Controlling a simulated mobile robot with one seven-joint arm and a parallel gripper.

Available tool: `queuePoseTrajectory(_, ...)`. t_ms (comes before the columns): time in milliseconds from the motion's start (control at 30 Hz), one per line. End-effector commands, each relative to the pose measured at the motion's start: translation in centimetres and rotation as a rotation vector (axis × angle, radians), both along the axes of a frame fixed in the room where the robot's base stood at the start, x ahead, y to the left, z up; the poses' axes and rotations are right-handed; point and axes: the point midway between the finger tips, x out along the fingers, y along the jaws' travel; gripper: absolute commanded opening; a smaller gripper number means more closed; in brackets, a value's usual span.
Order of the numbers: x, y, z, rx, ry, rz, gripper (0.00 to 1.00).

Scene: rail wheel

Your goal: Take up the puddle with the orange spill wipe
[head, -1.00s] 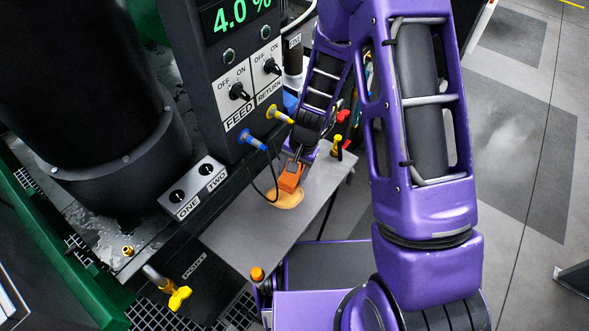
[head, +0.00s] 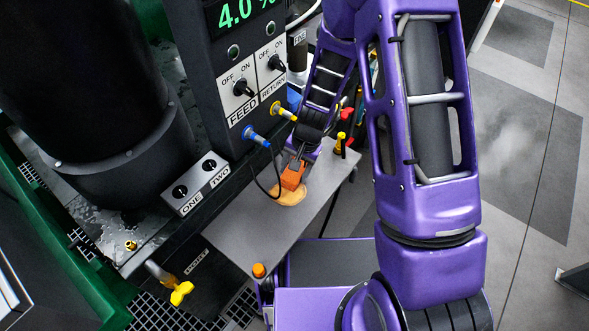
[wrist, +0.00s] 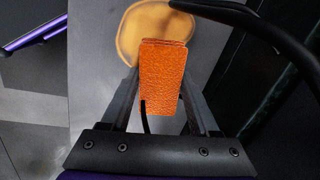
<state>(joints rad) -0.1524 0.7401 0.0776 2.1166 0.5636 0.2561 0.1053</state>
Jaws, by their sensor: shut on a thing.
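The orange spill wipe (wrist: 163,78) is a block held between the fingers of my gripper (wrist: 165,100) in the wrist view. In the head view my gripper (head: 297,160) is shut on the wipe (head: 292,177) and points down over the grey shelf. The puddle (head: 292,193) is a tan, amber patch on the shelf, right at the wipe's lower end. In the wrist view the puddle (wrist: 150,25) spreads around and beyond the far end of the wipe, which hides part of it. I cannot tell whether the wipe touches the puddle.
The grey shelf (head: 240,225) is bare around the puddle. A panel with FEED and RETURN switches (head: 240,88) stands behind it. A black cable (wrist: 235,12) hangs close to my gripper. Blue (head: 256,137) and yellow (head: 284,111) fittings stick out nearby. An orange-topped knob (head: 258,270) is at the shelf's front corner.

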Motion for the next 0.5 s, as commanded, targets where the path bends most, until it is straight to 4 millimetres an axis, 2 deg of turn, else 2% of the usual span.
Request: queuePoseTrajectory(500,0.74,-0.56,-0.03,0.0,0.0,-0.001,0.17)
